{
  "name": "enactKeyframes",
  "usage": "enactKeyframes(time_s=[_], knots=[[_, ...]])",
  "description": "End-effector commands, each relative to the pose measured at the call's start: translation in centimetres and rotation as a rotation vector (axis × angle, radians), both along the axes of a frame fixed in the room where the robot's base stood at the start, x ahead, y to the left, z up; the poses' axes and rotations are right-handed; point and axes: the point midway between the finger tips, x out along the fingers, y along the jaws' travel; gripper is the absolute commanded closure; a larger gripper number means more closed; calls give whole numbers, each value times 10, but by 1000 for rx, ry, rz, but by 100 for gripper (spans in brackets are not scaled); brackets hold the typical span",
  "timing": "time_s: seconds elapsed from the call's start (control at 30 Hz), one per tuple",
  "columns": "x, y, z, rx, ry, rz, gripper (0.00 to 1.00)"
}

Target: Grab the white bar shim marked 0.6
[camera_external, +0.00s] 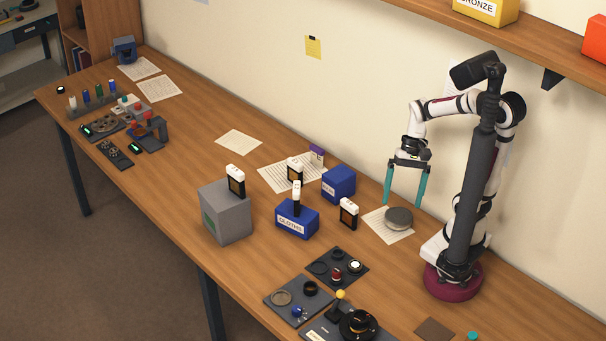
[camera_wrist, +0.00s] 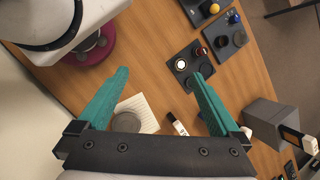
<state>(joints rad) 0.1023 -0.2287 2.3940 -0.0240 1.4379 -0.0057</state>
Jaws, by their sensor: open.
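Several small upright pieces with white tops and dark, orange-edged bodies stand about mid-table; one may be the 0.6 bar shim, but I cannot read any marking. One piece (camera_external: 235,181) is on the grey box, one (camera_external: 348,214) is on the bare table, one (camera_external: 296,196) is at the blue CLOTHS box, and one (camera_external: 295,171) is behind that. The wrist view shows one white-ended piece (camera_wrist: 178,124) between my fingers and another (camera_wrist: 301,141) at the grey box. My gripper (camera_external: 403,204) is open and empty, above the table near the round grey disc (camera_external: 399,217); its fingers (camera_wrist: 160,75) are wide apart.
The grey box (camera_external: 226,214), blue CLOTHS box (camera_external: 296,219) and another blue box (camera_external: 339,183) are obstacles. Dark trays (camera_external: 312,272) with lens parts lie at the front. Paper (camera_external: 238,142) lies flat. A shelf (camera_external: 545,43) overhangs at the right.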

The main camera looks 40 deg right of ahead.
Motion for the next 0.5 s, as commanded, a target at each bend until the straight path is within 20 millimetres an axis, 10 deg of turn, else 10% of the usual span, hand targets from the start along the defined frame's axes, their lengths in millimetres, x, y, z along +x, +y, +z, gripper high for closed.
enactKeyframes(time_s=[0.3,0.5], knots=[[167,2,-80,568,425,-629,0],[198,-11,-117,690,483,-776,0]])
